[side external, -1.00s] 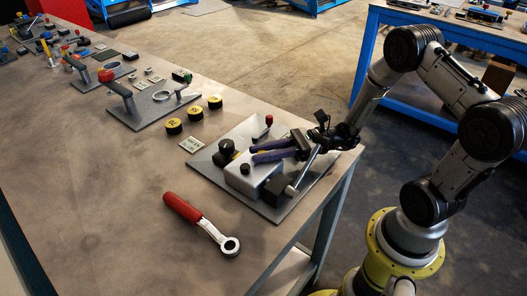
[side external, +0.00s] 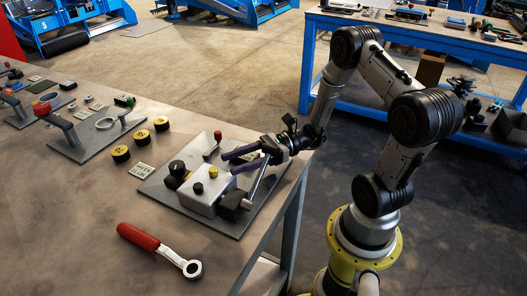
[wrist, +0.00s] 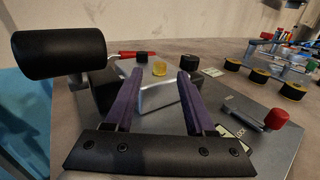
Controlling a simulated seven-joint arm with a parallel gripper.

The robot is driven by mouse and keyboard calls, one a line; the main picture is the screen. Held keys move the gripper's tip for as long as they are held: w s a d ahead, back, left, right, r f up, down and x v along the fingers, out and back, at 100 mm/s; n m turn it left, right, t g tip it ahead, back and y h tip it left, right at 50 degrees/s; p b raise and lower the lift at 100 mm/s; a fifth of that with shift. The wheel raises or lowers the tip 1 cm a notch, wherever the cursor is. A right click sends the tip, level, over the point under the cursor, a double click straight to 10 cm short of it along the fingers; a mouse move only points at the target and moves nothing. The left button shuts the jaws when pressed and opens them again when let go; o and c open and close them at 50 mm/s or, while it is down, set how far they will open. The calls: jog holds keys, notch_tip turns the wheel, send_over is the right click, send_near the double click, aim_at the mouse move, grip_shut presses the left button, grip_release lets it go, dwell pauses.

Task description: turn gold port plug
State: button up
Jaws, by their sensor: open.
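The gold port plug (side external: 213,172) is a small round yellow knob on top of a silver block (side external: 204,196). In the wrist view the plug (wrist: 159,68) appears beyond my fingertips, centred between the two fingers. My gripper (side external: 229,163) has two purple fingers, spread apart and empty. They are slightly above and to the right of the plug in the side view. In the wrist view the open gripper (wrist: 160,75) shows a clear gap with nothing held. I cannot tell the exact height of the fingertips over the plug.
A black knob (side external: 198,188) is close beside the plug. A black-handled lever (wrist: 58,55) stands at the block's near side. A red knob (wrist: 276,118) is on the same grey plate (side external: 240,228). A red-handled wrench (side external: 140,237) and yellow-black discs (side external: 121,153) lie on the table.

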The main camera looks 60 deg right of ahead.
aim_at(211, 170)
jog(key=v, duration=0.8)
jog(key=shift+c, duration=0.3)
jog(key=shift+a, duration=0.15)
jog(key=shift+c, duration=1.3)
jog(key=shift+w+a, duration=0.15)
jog(key=shift+c, duration=0.2)
jog(key=x, duration=1.4)
jog(key=shift+w+f, duration=0.1)
grip_shut()
